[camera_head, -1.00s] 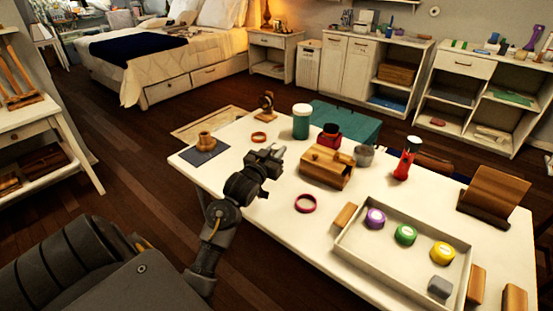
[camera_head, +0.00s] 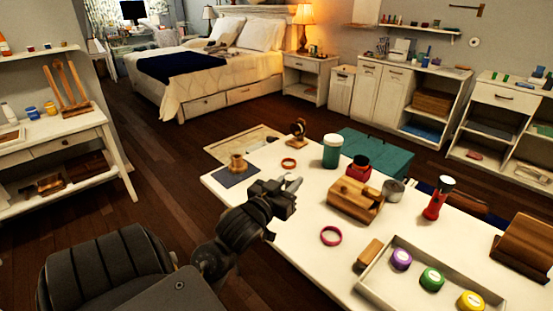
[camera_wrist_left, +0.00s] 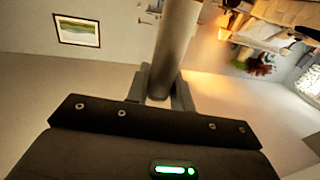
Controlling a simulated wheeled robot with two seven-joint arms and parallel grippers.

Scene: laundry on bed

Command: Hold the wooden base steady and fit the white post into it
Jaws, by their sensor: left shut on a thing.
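The wooden base (camera_head: 237,163) is a small round brown piece with a narrower raised top. It stands on a dark blue mat (camera_head: 231,178) at the table's left end. My left gripper (camera_head: 287,190) is over the table, to the right of the base and nearer to me, apart from it. It is shut on the white post (camera_wrist_left: 176,45), a pale cylinder that runs up between the fingers in the left wrist view. In the head view only a small pale bit of the post (camera_head: 294,184) shows; the gripper hides the rest. My right gripper is not in view.
On the white table (camera_head: 290,231) are a red ring (camera_head: 331,236), a wooden box (camera_head: 355,199), a green jar (camera_head: 331,151) and a red flashlight (camera_head: 438,199). A tray (camera_head: 376,288) with colored round pieces is at the lower right. The tabletop between base and box is mostly clear.

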